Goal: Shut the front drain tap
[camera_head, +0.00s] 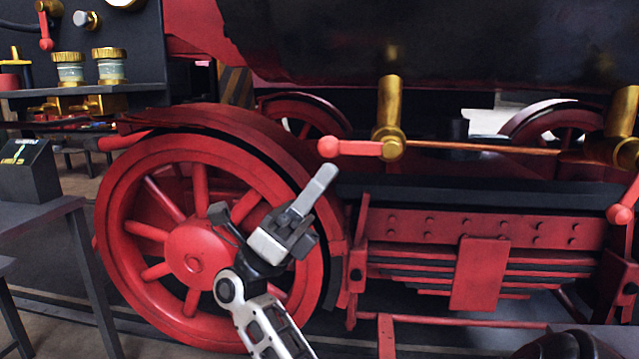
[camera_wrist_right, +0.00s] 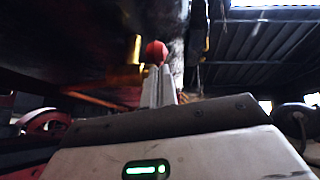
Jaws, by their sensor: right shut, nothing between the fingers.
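A brass drain tap (camera_head: 389,117) hangs under the dark boiler, with a red lever (camera_head: 355,148) lying level and pointing left to a round knob. A second brass tap (camera_head: 624,125) stands at the right edge, its red lever (camera_head: 628,203) hanging down. I cannot tell which is called the front one. My right gripper (camera_head: 325,174) is shut and empty, its fingertips just below the left tap's knob in the picture. In the right wrist view the red knob (camera_wrist_right: 156,51) shows just beyond the fingertips, with brass (camera_wrist_right: 134,52) beside it; contact is unclear. My left gripper is not in view.
A large red spoked wheel (camera_head: 195,250) stands behind my right arm. A red riveted frame with leaf springs (camera_head: 485,272) lies below the taps. A thin copper rod (camera_head: 480,148) runs between the taps. A bench with brass-lidded jars (camera_head: 110,66) is at left.

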